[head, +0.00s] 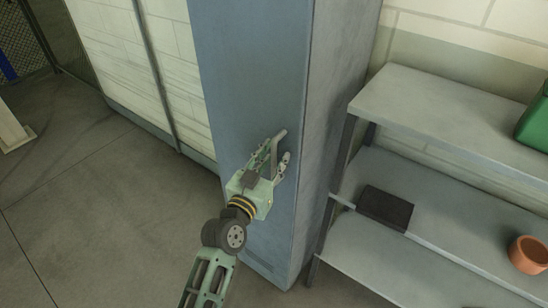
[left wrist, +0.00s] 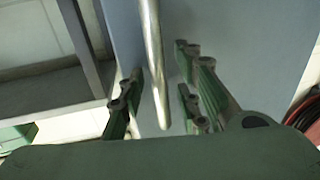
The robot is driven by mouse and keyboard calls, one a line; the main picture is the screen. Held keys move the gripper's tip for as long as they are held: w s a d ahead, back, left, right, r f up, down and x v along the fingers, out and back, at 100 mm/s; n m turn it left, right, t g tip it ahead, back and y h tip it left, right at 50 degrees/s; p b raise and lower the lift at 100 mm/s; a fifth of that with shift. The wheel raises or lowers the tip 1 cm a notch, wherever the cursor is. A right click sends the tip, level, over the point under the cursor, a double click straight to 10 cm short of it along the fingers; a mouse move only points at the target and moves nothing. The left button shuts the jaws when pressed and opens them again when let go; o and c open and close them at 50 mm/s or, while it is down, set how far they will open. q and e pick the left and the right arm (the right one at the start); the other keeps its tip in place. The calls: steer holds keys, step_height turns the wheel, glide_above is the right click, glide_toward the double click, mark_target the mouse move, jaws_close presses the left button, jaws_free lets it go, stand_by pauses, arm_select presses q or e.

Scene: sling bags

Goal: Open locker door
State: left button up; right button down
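The tall blue-grey locker (head: 335,75) stands upright, and its door (head: 245,60) looks shut. A metal bar handle (head: 279,137) sticks out from the door; it also shows in the left wrist view (left wrist: 152,50). My left gripper (head: 274,160) is at the handle, with its fingers apart on either side of the bar. In the left wrist view the gripper (left wrist: 160,88) shows gaps between the bar and the fingers, so it does not look closed on it. My right gripper is in neither view.
A grey shelf unit (head: 440,105) stands close to the right of the locker. It holds a black flat item (head: 385,207), an orange pot (head: 528,254) and a green case (head: 536,122). The concrete floor (head: 95,215) left of the locker is clear.

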arm_select(q)
jaws_close()
stand_by(0.6)
